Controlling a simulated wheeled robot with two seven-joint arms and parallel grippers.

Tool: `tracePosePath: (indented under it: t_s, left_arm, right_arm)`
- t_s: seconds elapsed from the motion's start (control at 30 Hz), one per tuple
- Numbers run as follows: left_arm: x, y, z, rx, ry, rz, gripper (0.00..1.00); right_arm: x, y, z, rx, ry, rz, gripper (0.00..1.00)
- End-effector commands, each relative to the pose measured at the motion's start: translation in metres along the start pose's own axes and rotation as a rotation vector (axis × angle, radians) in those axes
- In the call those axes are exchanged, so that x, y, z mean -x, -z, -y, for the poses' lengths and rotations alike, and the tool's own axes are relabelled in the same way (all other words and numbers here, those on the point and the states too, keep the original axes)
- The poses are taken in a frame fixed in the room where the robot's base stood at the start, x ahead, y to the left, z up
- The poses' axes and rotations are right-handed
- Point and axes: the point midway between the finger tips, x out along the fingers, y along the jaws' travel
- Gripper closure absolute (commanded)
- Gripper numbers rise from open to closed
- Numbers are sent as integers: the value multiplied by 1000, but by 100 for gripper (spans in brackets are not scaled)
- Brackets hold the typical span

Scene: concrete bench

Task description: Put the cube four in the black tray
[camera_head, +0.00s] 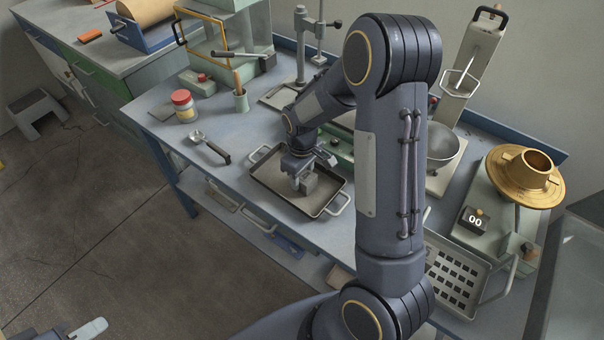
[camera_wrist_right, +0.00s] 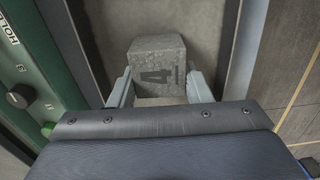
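The cube four (camera_head: 309,186) is a small grey concrete block. In the right wrist view its face with a dark 4 (camera_wrist_right: 157,75) shows between the fingers. My right gripper (camera_head: 303,180) points down over the black tray (camera_head: 268,187), with its fingers (camera_wrist_right: 160,90) against both sides of the cube. The cube is inside the tray's outline, at or just above its floor; I cannot tell whether it touches. The tray has a dark rim, a worn grey-brown floor and two light handles. Part of my left gripper (camera_head: 88,329) shows at the bottom left edge, mostly out of frame.
A scoop (camera_head: 211,147) lies left of the tray. A jar with a red lid (camera_head: 184,106) stands further back. A green device (camera_head: 340,146) is close behind the tray, and a metal bowl (camera_head: 442,146) is to the right. The bench front edge runs near the tray.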

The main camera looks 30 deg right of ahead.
Motion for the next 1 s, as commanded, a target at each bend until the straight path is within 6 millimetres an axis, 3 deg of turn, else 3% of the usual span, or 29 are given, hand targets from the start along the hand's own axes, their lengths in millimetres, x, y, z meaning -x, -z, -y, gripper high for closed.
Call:
tracePosePath:
  t_s: [0.03, 0.17, 0.57, 1.0]
  left_arm:
    - [0, 0, 0, 0, 0, 0, 70]
    - [0, 0, 0, 0, 0, 0, 70]
    - [2, 1, -1, 0, 0, 0, 70]
    - [-2, -1, 1, 0, 0, 0, 70]
  right_arm:
    - [0, 0, 0, 0, 0, 0, 50]
    - [0, 0, 0, 0, 0, 0, 34]
    - [9, 1, 0, 0, -1, -3, 34]
    - [97, 1, 0, 1, -2, -4, 34]
